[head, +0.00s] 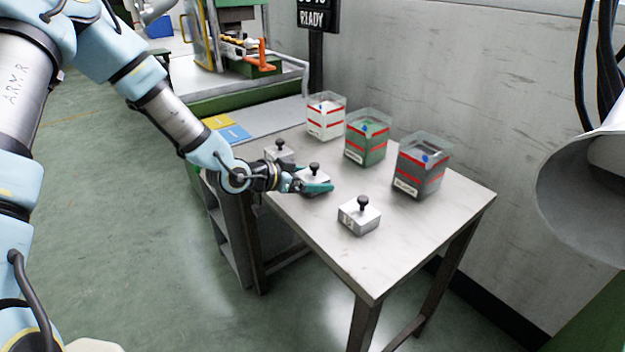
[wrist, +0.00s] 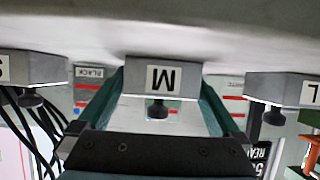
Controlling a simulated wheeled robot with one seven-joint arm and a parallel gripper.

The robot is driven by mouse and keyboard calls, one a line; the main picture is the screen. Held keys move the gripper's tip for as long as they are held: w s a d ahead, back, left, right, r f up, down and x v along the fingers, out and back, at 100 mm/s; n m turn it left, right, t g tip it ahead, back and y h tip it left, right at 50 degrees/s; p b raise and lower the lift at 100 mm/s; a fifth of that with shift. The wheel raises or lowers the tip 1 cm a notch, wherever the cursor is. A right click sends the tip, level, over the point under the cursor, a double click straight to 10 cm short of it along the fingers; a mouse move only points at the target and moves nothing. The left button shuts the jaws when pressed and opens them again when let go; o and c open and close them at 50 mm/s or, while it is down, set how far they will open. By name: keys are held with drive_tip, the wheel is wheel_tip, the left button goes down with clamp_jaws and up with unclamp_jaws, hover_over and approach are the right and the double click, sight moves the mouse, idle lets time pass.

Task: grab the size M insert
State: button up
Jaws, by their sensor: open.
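The size M insert is a silver block with a black knob, the middle of three on the table; it shows in the head view (head: 318,177). In the wrist view, which is upside down, the M insert (wrist: 163,77) shows its label between the two teal fingers. My gripper (head: 312,184) is open around it, with one finger (wrist: 215,110) on each side. Whether the fingers touch the block is not clear. The S insert (wrist: 30,68) is left and the L insert (wrist: 285,90) right in the wrist view.
The S insert also stands nearer the front (head: 359,217), and the L insert (head: 279,151) at the far left. Clear bins of white (head: 325,118), green (head: 367,142) and black (head: 421,170) material line the table's back. The table's (head: 375,265) front right is clear.

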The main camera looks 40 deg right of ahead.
clamp_jaws()
idle(0.8)
